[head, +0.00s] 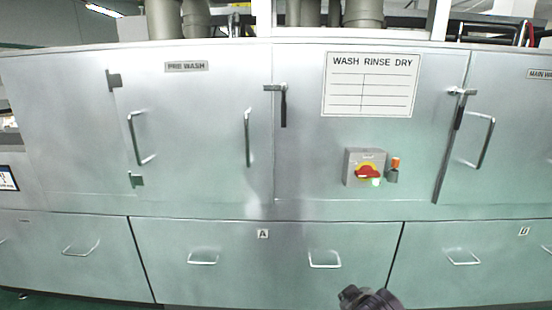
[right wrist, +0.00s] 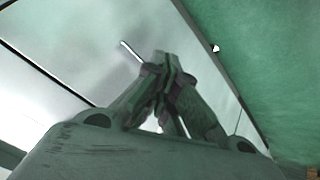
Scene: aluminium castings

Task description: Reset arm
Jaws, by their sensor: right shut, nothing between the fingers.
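My right gripper (right wrist: 165,65) fills the middle of the right wrist view. Its fingers meet at the tips and nothing is between them. In the head view a dark part of my right arm (head: 370,299) shows at the bottom edge, in front of the lower drawer panel. My left gripper is not in view. No loose object or casting shows in either view.
A large metal washing machine (head: 200,120) spans the head view. A green floor (right wrist: 270,60) shows in the right wrist view.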

